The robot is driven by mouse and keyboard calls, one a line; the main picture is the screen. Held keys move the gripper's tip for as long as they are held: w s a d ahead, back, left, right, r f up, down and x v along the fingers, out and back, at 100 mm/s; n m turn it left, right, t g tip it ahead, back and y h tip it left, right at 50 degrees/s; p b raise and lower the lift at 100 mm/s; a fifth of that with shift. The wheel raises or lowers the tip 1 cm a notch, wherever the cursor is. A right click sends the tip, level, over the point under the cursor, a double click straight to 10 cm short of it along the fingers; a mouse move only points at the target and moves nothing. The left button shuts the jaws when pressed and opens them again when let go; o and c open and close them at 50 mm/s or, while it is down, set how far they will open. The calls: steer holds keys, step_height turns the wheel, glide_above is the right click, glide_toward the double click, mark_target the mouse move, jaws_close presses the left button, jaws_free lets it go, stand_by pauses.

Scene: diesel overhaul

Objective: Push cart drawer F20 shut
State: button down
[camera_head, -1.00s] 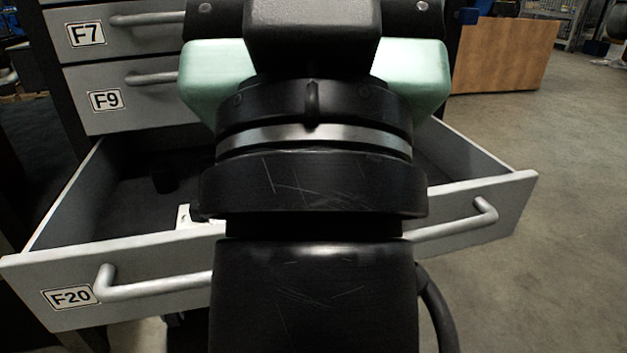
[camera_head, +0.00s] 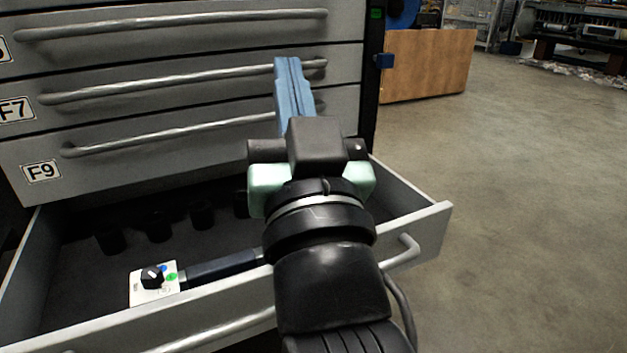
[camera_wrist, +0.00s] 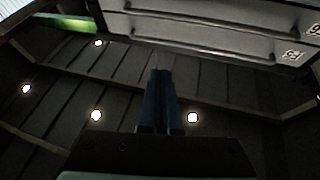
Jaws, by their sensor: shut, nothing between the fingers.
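Drawer F20 (camera_head: 428,232) is the open grey drawer at the bottom of the cart in the head view. Its silver bar handle (camera_head: 232,326) runs along the front, and its label is out of frame. My gripper (camera_head: 287,62) has long blue fingers, held together and empty. It points upward in front of the closed drawers above, over the open drawer. My arm hides part of the drawer's front and handle. In the wrist view the shut fingers (camera_wrist: 160,75) point toward a dark panelled surface with round lights.
Closed drawer F9 (camera_head: 150,165) and other closed drawers are above. Inside the open drawer lie a white knob panel (camera_head: 154,284), a dark bar (camera_head: 222,266) and several black cylinders (camera_head: 158,226). A wooden panel (camera_head: 425,65) stands behind right. The floor (camera_head: 530,200) at right is clear.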

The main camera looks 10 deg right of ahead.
steer(key=w+d+f+m+g+y+p, duration=0.1)
steer(key=d+f+m+g+p, duration=0.6)
steer(key=d+f+p, duration=0.75)
steer(key=s+a+f+m+g+y+p, duration=0.1)
steer(key=s+m+y+p, duration=0.15)
steer(key=s+p, duration=0.6)
steer(key=s+a+f+m+g+y+p, duration=0.15)
steer(key=s+m+p, duration=0.25)
steer(key=s+p, duration=0.45)
steer(key=shift+t+h, duration=0.25)
steer(key=shift+h, duration=0.15)
steer(key=shift+w+d+r+b+x, duration=0.15)
steer(key=shift+b+x, duration=0.45)
steer(key=shift+x, duration=1.8)
steer(key=shift+d+r+b+x, duration=0.15)
steer(key=shift+b+x, duration=0.4)
steer(key=shift+x, duration=1.9)
steer(key=shift+w+d+b+x, duration=0.15)
steer(key=shift+b+x, duration=0.45)
steer(key=shift+x, duration=1.8)
